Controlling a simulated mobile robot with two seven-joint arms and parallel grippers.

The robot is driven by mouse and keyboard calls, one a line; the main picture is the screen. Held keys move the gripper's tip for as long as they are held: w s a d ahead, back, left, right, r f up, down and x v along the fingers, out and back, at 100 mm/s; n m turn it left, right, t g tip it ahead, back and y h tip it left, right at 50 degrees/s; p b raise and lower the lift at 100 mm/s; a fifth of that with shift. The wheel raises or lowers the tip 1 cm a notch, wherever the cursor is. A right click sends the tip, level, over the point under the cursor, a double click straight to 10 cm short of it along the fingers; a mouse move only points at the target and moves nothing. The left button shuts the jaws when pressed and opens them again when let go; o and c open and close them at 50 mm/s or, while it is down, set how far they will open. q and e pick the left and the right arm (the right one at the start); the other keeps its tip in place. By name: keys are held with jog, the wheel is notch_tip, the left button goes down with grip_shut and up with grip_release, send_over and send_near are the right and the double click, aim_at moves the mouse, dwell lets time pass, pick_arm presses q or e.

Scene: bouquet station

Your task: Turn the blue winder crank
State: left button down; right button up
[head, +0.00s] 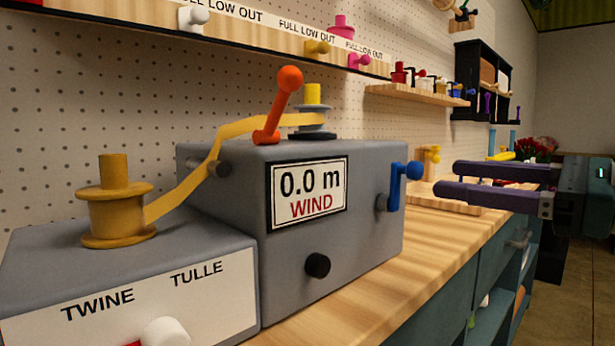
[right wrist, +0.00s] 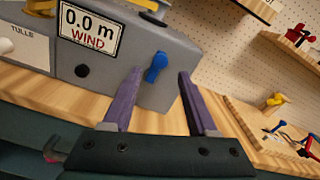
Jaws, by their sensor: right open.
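The blue winder crank (head: 401,182) is on the right end of the grey winder box (head: 370,225), its handle knob at the top. The box's display (head: 308,193) reads "0.0 m WIND". My right gripper (head: 448,178) is open and empty, to the right of the crank and apart from it, with its purple fingers pointing at it. In the right wrist view the blue crank (right wrist: 155,67) shows beyond and between the two open fingertips (right wrist: 160,75). My left gripper is in neither view.
An orange lever (head: 279,105) stands on top of the box. Yellow ribbon (head: 200,172) runs from a yellow spool (head: 117,205) to the winder's top spool. The wooden bench (head: 400,275) is clear in front of the winder. A shelf (head: 420,94) hangs behind.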

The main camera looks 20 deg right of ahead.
aim_at(422, 171)
jog(key=x, duration=0.5)
jog(key=shift+r+p, duration=0.15)
jog(key=shift+p, duration=0.25)
jog(key=shift+x, duration=1.05)
grip_shut()
